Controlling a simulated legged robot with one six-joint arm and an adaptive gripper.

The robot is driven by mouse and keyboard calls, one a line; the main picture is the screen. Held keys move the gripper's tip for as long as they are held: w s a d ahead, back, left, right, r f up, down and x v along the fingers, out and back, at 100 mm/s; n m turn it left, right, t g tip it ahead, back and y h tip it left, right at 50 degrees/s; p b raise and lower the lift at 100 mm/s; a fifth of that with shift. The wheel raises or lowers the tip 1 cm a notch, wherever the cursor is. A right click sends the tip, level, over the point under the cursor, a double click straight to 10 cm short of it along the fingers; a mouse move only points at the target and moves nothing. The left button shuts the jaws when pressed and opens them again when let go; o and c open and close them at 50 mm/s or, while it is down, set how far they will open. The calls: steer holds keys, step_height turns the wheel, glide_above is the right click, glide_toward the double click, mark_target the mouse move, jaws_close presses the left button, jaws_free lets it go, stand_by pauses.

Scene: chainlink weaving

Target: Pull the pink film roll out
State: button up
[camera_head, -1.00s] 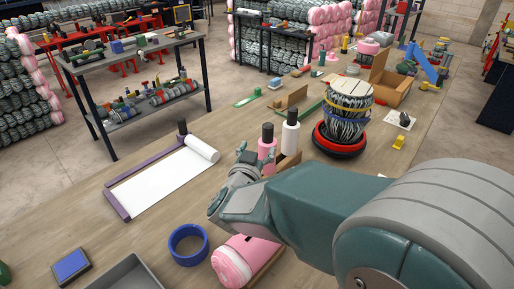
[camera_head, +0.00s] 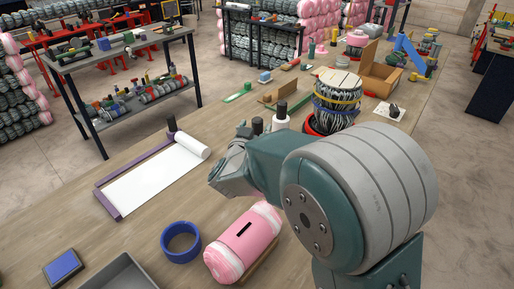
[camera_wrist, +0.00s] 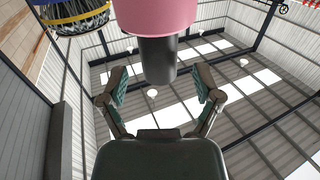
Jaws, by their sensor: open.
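The pink film roll (camera_wrist: 155,15) is at the top of the wrist view, with its black handle (camera_wrist: 157,60) pointing down the picture. In the head view only its black top (camera_head: 257,125) shows clearly, and my arm hides the pink body. My gripper (camera_wrist: 160,78) is open in the wrist view, its fingers spread to the two sides of the black handle. I see no contact between finger and handle. In the head view my gripper (camera_head: 240,135) is just left of the black top. A white roll (camera_head: 281,123) with a black top stands close to its right.
A wrapped pink bundle (camera_head: 243,242) lies in front of my arm, beside a blue ring (camera_head: 181,242). A white sheet (camera_head: 155,177) with a purple bar lies left. A banded drum (camera_head: 337,98) stands behind right, near an open cardboard box (camera_head: 380,75).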

steer(key=shift+x, duration=1)
steer(key=shift+a, duration=0.1)
steer(key=shift+c, duration=0.2)
jaws_close()
steer(key=shift+r, duration=0.1)
